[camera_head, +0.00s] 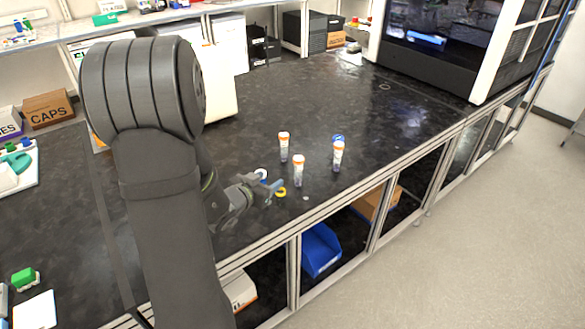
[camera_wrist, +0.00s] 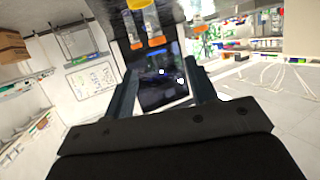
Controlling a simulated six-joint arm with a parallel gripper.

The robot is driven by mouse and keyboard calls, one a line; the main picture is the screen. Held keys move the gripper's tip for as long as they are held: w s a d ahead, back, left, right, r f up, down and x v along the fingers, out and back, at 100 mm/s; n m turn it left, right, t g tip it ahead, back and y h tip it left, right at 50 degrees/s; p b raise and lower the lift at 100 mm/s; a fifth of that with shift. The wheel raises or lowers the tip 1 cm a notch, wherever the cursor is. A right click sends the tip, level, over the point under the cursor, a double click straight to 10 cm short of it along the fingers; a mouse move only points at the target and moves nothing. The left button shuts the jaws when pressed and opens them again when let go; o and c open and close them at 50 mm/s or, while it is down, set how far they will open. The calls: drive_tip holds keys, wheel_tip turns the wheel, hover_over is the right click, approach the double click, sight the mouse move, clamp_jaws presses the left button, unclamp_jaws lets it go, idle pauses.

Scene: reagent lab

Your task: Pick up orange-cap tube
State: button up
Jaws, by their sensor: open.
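Three clear tubes with orange caps stand upright on the dark bench in the head view: a rear left one (camera_head: 284,148), a front one (camera_head: 299,171) and a right one (camera_head: 338,156). My gripper (camera_head: 273,183) is low over the bench, left of the front tube and apart from it. In the wrist view, my gripper (camera_wrist: 162,72) is open with nothing between its fingers. Tubes show upside down at the top of that view, including a middle one (camera_wrist: 155,28) and a right one (camera_wrist: 198,12), beyond the fingertips.
A blue-topped item (camera_head: 338,138) is partly hidden behind the right tube. The bench's front edge runs close below the tubes. Bench behind them is clear up to a large machine (camera_head: 440,45).

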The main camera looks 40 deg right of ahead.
sight(296, 166)
drive_tip(key=x, duration=1.2)
drive_tip(key=s+x, duration=0.1)
drive_tip(key=x, duration=0.5)
drive_tip(key=shift+d+f, duration=0.1)
drive_tip(key=shift+f, duration=0.1)
drive_tip(key=c, duration=1.1)
drive_tip(key=shift+o, duration=0.2)
